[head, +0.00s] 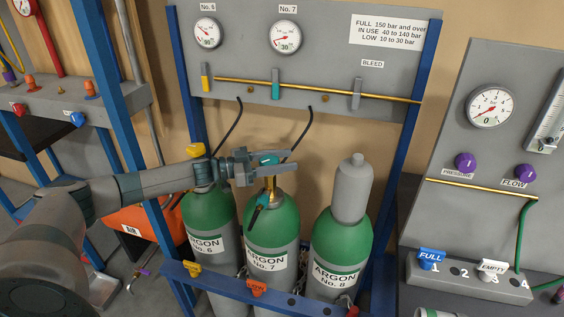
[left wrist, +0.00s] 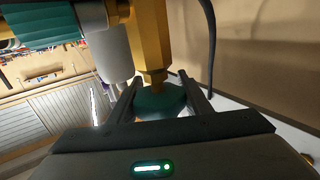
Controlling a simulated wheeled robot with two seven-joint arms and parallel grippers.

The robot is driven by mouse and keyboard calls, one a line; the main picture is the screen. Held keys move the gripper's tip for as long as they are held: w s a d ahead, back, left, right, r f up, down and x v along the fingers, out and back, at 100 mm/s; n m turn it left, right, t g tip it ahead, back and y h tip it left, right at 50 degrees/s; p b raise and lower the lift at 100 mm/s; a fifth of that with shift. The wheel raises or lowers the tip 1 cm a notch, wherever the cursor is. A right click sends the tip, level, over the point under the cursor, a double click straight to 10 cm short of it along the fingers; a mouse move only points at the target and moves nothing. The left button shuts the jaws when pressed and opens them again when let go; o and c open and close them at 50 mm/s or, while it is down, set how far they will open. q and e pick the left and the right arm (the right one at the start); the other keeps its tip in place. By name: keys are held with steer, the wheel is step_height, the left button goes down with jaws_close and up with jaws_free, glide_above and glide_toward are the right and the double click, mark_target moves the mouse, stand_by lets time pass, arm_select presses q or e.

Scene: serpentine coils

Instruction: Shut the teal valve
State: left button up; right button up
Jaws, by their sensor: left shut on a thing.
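The teal valve knob (head: 268,159) sits on top of the brass stem of the green cylinder marked ARGON No. 7 (head: 270,218). My left gripper (head: 258,166) reaches in from the left at the height of the knob and is shut on it. In the left wrist view the teal knob (left wrist: 160,103) lies between the two fingers, under a brass body (left wrist: 152,40). A teal lever (head: 276,85) is on the wall panel below the No. 7 gauge (head: 285,37). My right gripper is not in view.
Cylinder No. 6 (head: 210,217) with a yellow knob (head: 195,150) stands left, partly behind my left arm. Cylinder No. 8 (head: 340,243), with a grey cap, stands right. Black hoses (head: 298,140) hang from the panel. A blue frame (head: 200,290) crosses in front of the cylinders.

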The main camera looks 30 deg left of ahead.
mark_target(270, 163)
arm_select(q)
steer(key=shift+s+d+m+g+h+b, duration=0.1)
steer(key=shift+m+g+h+b, duration=0.15)
steer(key=shift+m+g+h, duration=0.25)
steer(key=shift+s+d+m+g+h+b, duration=0.1)
steer(key=shift+m+g+h+b, duration=0.15)
steer(key=shift+m+g+h, duration=0.25)
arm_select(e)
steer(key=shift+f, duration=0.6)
arm_select(q)
steer(key=shift+r, duration=0.1)
steer(key=o, duration=1.1)
steer(key=shift+g, duration=0.3)
steer(key=shift+c, duration=0.2)
steer(key=shift+s, duration=0.1)
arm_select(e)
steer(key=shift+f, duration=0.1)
